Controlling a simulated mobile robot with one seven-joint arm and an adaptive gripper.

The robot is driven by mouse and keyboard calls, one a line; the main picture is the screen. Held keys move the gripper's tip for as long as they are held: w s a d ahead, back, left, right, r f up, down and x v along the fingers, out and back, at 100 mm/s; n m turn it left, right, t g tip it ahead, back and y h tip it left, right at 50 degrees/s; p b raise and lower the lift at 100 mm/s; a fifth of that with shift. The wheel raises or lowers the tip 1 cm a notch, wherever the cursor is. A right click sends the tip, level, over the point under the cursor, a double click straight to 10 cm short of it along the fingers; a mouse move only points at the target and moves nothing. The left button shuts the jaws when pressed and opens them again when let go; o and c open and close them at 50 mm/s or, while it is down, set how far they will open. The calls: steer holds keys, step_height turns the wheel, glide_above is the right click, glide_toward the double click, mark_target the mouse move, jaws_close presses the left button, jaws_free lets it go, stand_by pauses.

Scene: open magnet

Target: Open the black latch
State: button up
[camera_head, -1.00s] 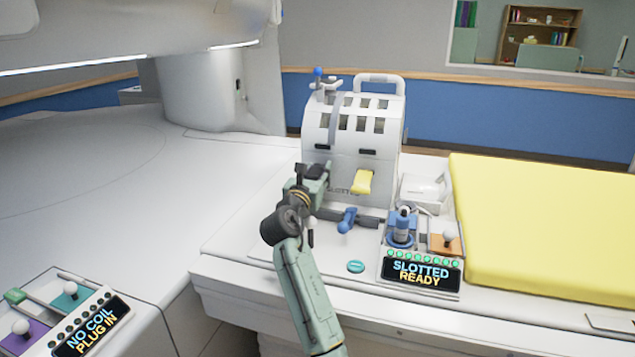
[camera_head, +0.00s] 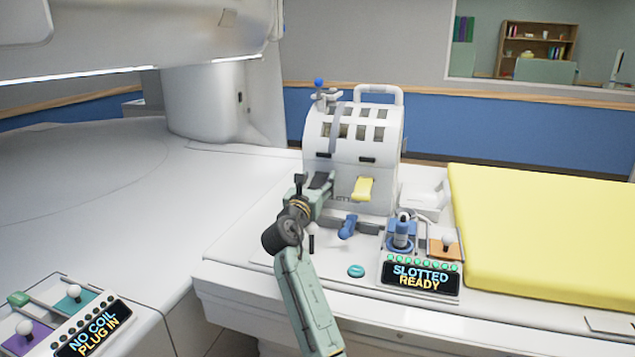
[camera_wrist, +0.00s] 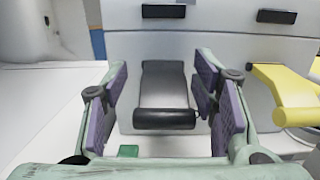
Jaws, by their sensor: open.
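The black latch (camera_wrist: 164,90) is a dark flap with a rounded lower end on the front of the white slotted coil (camera_head: 352,130). In the wrist view it hangs between the purple-padded fingers of my gripper (camera_wrist: 162,98). The fingers are open, one on each side, with visible gaps to the latch. In the head view my gripper (camera_head: 312,192) is at the coil's lower left and partly hides the black latch (camera_head: 320,180). A yellow latch (camera_head: 363,188) sits just right of it; in the wrist view it is at the right edge (camera_wrist: 288,96).
A blue handle (camera_head: 347,226) stands out low in front of the coil. A control panel reading SLOTTED READY (camera_head: 420,277) lies to the right, beside the yellow pad (camera_head: 550,235). The white table (camera_head: 235,232) left of my arm is clear.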

mark_target(317, 181)
steer(key=shift+d, duration=0.1)
step_height(317, 181, up, 10)
stand_by(0.5)
